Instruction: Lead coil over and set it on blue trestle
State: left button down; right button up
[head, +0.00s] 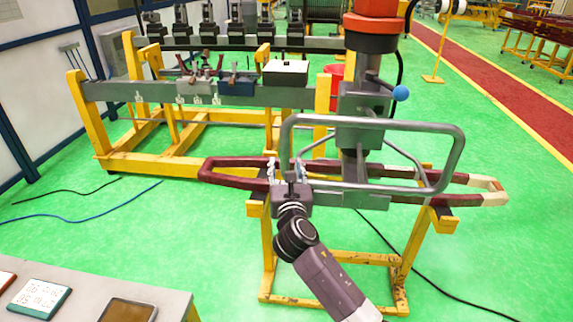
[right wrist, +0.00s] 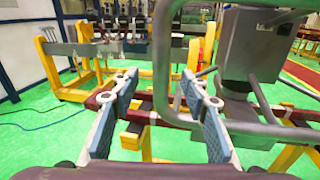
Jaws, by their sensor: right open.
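The coil (head: 222,177) is a long, dark red loop with pale ends at the right, level across a yellow trestle (head: 267,240). The hoist's grey clamp (head: 365,201) is at its middle; I cannot tell whether the coil hangs from it or rests on the trestle. A bent grey handle (head: 380,123) sticks out from the hoist. My right gripper (head: 286,168) is open at the handle's left end, its fingers on either side of the tube. The right wrist view shows the handle (right wrist: 162,62) between the fingertips (right wrist: 158,78), with the coil behind. No blue trestle shows.
A long yellow and grey rack (head: 110,91) with clamps and small boxes stands behind, at the left. A grey table (head: 75,297) is at the lower left. Cables lie on the green floor. The floor right of the trestle is mostly clear.

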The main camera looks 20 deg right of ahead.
aim_at(285, 150)
jog(key=shift+w+d+r, duration=0.1)
jog(key=shift+r, duration=0.35)
jog(key=shift+w+d+r, duration=0.1)
jog(key=shift+r, duration=0.35)
jog(key=x, duration=0.7)
jog(key=shift+w+f, duration=0.1)
jog(key=shift+w, duration=0.05)
jog(key=shift+c, duration=0.4)
grip_shut()
